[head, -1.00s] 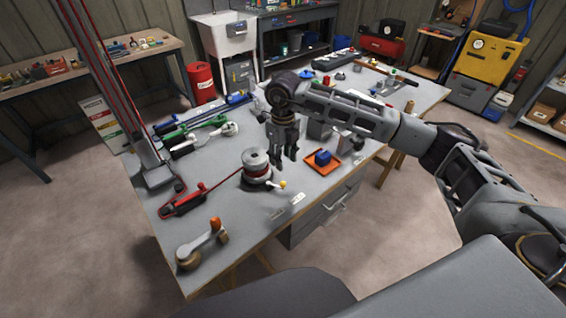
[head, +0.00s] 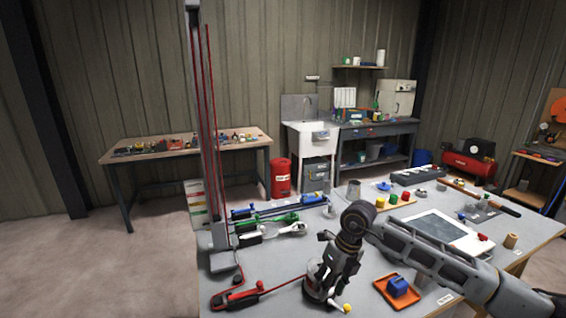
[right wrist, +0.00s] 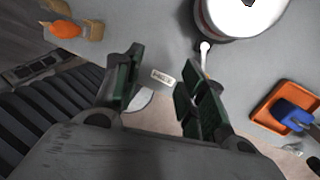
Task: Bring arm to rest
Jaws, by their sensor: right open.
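My right gripper (head: 328,284) hangs down over the near part of the grey workbench (head: 272,268). It covers much of the winch drum in the head view, and I cannot tell whether they touch there. In the right wrist view the fingers (right wrist: 160,80) are spread with nothing between them. There the winch drum (right wrist: 245,14) lies beyond the fingers, apart from them. My left gripper is not in view.
A red line runs from a tall grey mast (head: 219,238) to a red tackle (head: 237,297) on the bench. Blue and green clutch-like parts (head: 279,221) lie behind. A grey panel (head: 435,233) lies behind my forearm. A red bin (head: 281,178) and white sink (head: 311,138) stand beyond.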

